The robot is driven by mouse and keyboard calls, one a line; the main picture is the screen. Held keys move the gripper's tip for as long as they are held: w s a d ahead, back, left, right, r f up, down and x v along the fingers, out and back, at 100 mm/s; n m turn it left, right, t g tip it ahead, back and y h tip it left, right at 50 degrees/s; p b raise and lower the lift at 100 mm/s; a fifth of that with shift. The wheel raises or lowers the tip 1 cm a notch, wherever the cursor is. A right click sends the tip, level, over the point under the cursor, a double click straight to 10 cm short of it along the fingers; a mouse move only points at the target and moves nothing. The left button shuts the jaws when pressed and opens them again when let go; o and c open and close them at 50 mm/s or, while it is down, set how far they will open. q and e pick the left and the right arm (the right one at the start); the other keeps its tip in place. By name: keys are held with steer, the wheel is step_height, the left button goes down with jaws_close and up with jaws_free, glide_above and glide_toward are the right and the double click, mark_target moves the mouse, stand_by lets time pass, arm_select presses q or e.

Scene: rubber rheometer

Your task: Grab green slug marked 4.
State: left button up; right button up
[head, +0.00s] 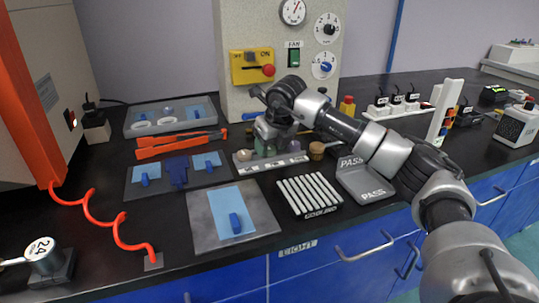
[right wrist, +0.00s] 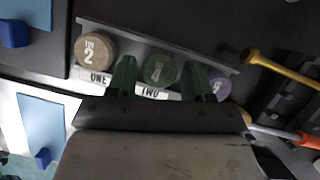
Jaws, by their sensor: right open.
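The green slug marked 4 (right wrist: 158,69) stands in the slug rack (right wrist: 150,38) in the right wrist view, between a tan slug marked 2 (right wrist: 95,49) and a purple slug (right wrist: 217,86). My right gripper (right wrist: 160,78) is open, with one finger on each side of the green slug; I cannot tell whether they touch it. In the head view my right gripper (head: 272,146) points down over the rack (head: 272,164) and largely hides the green slug. The tan slug (head: 243,155) shows at the rack's left end. My left gripper is not in view.
Orange-handled tongs (head: 180,142) lie left of the rack. A grey plate with a blue sheet (head: 231,212) and a tray of white strips (head: 308,194) lie in front. A grey PASS block (head: 365,181) is at right. The gauge panel (head: 285,60) rises behind.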

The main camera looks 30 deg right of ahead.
steer(key=shift+w+f, duration=0.1)
steer(key=shift+f, duration=0.1)
steer(key=c, duration=0.7)
steer(key=shift+o, duration=0.2)
steer(key=shift+r, duration=0.15)
